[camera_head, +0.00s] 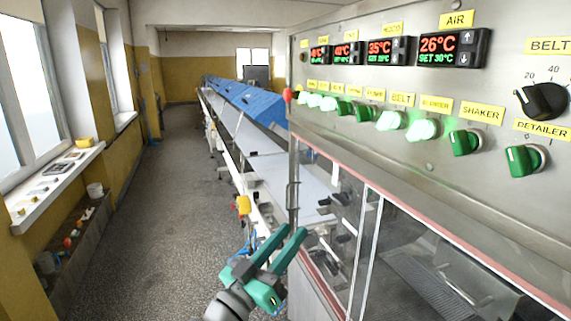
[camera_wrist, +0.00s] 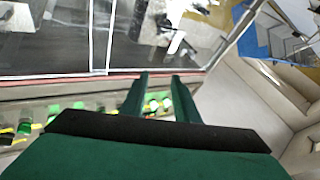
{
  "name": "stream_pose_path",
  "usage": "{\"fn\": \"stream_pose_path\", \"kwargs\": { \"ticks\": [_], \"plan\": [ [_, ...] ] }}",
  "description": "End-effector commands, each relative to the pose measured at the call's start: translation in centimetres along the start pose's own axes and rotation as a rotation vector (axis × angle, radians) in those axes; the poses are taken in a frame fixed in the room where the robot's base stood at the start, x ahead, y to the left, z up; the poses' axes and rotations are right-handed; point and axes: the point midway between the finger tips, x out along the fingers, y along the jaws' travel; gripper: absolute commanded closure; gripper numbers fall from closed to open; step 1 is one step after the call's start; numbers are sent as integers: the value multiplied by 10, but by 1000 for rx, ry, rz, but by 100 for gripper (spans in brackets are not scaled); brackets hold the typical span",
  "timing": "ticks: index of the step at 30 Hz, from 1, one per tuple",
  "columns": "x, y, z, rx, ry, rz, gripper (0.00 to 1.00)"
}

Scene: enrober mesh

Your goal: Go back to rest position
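My gripper (camera_head: 283,243) is at the lower middle of the head view, left of the machine's glazed front. Its two green fingers point up and to the right with a gap between them. In the wrist view my gripper (camera_wrist: 160,80) also shows its fingers apart with nothing between them. It touches nothing that I can see. The control panel (camera_head: 430,88) with green knobs, lit lamps and red temperature displays is at the upper right. In the wrist view a blurred strip of panel (camera_wrist: 65,112) with green and yellow parts lies behind the fingers.
The machine's glazed cover (camera_head: 400,250) is close on the right. A long white conveyor (camera_head: 250,140) with blue covers (camera_head: 243,97) runs away to the back. The grey floor (camera_head: 165,200) on the left is clear. A windowsill (camera_head: 55,185) holds small items.

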Motion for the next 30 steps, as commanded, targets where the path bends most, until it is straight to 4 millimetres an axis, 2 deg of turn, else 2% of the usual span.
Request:
{"fn": "stream_pose_path", "kwargs": {
  "ticks": [1,3,9,15,24,30],
  "plan": [
    [-7,-7,22,-28,-4,-39,72],
    [-16,-15,47,-56,-4,-91,72],
    [-49,-32,116,-113,-12,-238,72],
    [-93,-36,180,-141,-35,-377,72],
    [-171,-21,260,-134,-92,-556,72],
    [-228,1,299,-99,-142,-651,72]
  ]
}}
